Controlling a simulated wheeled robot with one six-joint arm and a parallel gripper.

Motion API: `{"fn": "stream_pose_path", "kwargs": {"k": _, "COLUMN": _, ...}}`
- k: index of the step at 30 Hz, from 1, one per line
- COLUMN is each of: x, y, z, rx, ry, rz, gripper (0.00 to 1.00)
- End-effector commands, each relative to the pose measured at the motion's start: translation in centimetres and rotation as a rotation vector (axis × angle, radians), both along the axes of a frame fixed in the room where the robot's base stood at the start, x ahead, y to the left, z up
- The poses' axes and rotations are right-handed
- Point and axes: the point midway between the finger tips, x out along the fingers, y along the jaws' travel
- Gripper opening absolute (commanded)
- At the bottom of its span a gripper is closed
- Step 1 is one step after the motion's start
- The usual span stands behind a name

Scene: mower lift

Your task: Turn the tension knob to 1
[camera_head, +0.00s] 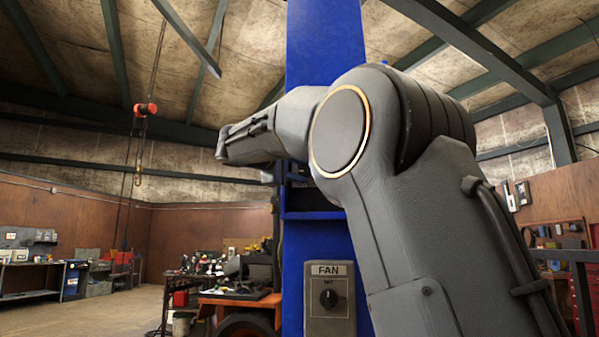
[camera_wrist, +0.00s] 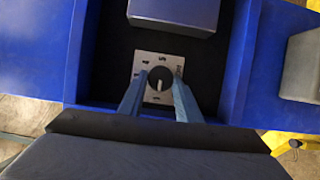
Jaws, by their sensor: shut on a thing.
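The tension knob (camera_wrist: 160,79) is a round dark knob with a pale pointer line, on a light square dial plate (camera_wrist: 153,58) with dark marks. It shows in the wrist view, inside a dark recess of the blue post. The pointer line points down in the picture, toward my gripper. The marks are too small to read. My gripper (camera_wrist: 159,90) has one finger on each side of the knob and is shut on it. In the head view my arm hides the knob and the fingers.
A grey box (camera_wrist: 175,12) sits just above the dial in the recess, close to the fingers. Blue walls (camera_wrist: 236,60) flank it. A grey FAN switch box (camera_head: 329,301) is on the blue post (camera_head: 325,45), lower down. A cluttered workbench (camera_head: 240,298) stands behind.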

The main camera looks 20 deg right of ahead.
Motion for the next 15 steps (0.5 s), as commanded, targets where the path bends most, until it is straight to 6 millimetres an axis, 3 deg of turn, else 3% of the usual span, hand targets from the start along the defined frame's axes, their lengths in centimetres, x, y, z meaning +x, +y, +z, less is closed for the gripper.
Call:
{"fn": "stream_pose_path", "kwargs": {"k": 2, "x": 0.03, "y": 0.07, "z": 0.12, "rx": -0.002, "ry": -0.001, "rz": 0.003, "gripper": 0.09}}
{"fn": "stream_pose_path", "kwargs": {"k": 3, "x": 0.03, "y": 0.06, "z": 0.12, "rx": -0.002, "ry": -0.001, "rz": 0.003, "gripper": 0.34}}
{"fn": "stream_pose_path", "kwargs": {"k": 6, "x": 0.02, "y": 0.04, "z": 0.09, "rx": -0.001, "ry": -0.002, "rz": 0.002, "gripper": 0.48}}
{"fn": "stream_pose_path", "kwargs": {"k": 15, "x": -0.08, "y": 0.08, "z": 0.02, "rx": 0.000, "ry": -0.001, "rz": 0.000, "gripper": 0.48}}
